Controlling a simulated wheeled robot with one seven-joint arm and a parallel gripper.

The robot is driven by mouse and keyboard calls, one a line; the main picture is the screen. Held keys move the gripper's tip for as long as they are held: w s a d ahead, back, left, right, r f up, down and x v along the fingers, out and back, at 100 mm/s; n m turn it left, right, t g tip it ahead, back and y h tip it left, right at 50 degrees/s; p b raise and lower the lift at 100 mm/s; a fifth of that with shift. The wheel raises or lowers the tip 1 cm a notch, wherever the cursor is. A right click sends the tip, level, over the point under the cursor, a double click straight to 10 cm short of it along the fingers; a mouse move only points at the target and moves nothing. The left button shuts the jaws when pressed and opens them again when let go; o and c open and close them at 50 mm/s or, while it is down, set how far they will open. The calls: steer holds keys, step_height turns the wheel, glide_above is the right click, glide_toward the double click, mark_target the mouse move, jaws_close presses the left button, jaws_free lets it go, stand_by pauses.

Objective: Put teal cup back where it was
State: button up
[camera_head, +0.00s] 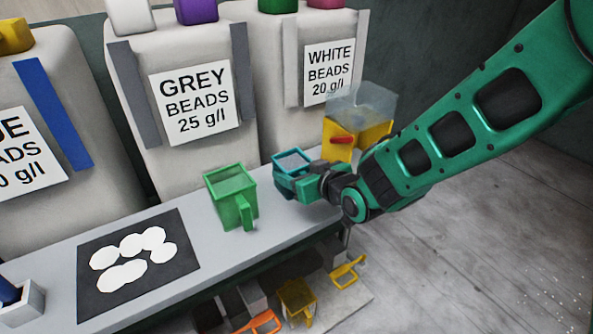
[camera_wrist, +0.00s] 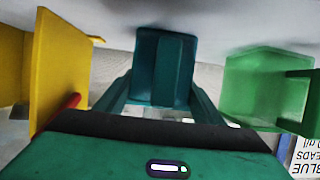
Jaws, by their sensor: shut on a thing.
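The teal cup (camera_head: 290,173) is at the right part of the grey shelf, upright, with pale contents showing at its top. My gripper (camera_head: 318,183) reaches it from the right and is shut on it, apparently at the handle side. In the wrist view the teal cup (camera_wrist: 165,62) stands between my two teal fingers. I cannot tell whether its base rests on the shelf or hangs just above it. The fingers' exact contact is partly hidden.
A green cup (camera_head: 231,196) stands left of the teal one; a yellow container (camera_head: 345,141) with a red part stands close behind right. A dark mat (camera_head: 100,285) with white discs lies on the shelf (camera_head: 225,250). Large bead sacks line the back. Jugs sit below.

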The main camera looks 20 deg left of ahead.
steer(key=o, duration=1)
steer(key=shift+o, duration=0.2)
steer(key=shift+r, duration=0.1)
steer(key=shift+s+d+r, duration=0.1)
steer(key=shift+s+d, duration=0.1)
steer(key=v, duration=1.1)
steer(key=shift+d, duration=0.25)
steer(key=shift+r, duration=0.1)
